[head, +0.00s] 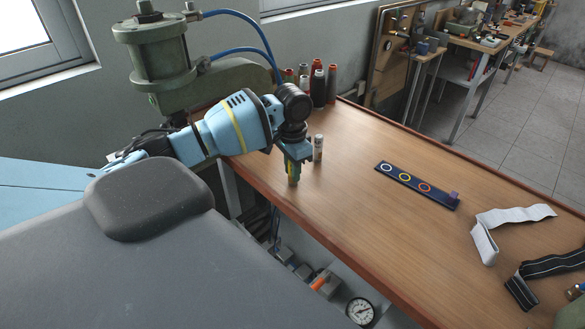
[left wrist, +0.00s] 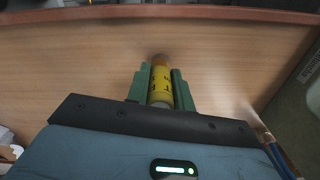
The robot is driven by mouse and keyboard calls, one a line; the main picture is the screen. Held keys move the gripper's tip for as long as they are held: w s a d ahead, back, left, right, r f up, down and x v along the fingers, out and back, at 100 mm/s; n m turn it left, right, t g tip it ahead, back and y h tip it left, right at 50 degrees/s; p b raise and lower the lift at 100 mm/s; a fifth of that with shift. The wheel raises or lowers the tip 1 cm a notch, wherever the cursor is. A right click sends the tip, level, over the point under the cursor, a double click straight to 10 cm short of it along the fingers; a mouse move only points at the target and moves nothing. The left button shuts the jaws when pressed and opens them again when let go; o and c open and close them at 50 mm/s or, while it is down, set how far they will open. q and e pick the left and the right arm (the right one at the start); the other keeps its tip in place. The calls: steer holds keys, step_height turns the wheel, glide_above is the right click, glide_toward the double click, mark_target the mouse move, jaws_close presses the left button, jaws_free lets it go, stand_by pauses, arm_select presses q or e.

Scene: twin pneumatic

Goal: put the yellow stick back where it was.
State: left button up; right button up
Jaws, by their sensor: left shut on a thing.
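The yellow stick (left wrist: 160,88) is upright between the green fingers of my left gripper (left wrist: 161,74), which is shut on it. In the head view, my left gripper (head: 293,176) points down at the near left edge of the wooden table, and a strip of the yellow stick (head: 291,170) shows between its fingers. I cannot tell whether the stick touches the table. A dark strip (head: 440,198) with white, yellow and orange rings lies further right on the table, apart from the gripper. No stick stands on the rings. My right gripper is not in view.
A white stick (head: 318,149) stands just right of my left gripper. Thread spools (head: 318,86) and a green press (head: 160,65) stand behind. A white strap (head: 507,218) and a black strap (head: 548,268) lie at the right. The table (head: 345,195) between gripper and ringed strip is clear.

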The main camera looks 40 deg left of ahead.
arm_select(q)
steer(key=shift+f, duration=0.15)
steer(key=o, duration=0.9)
step_height(320, 180, up, 12)
steer(key=shift+r+p, duration=0.15)
steer(key=shift+p, duration=0.15)
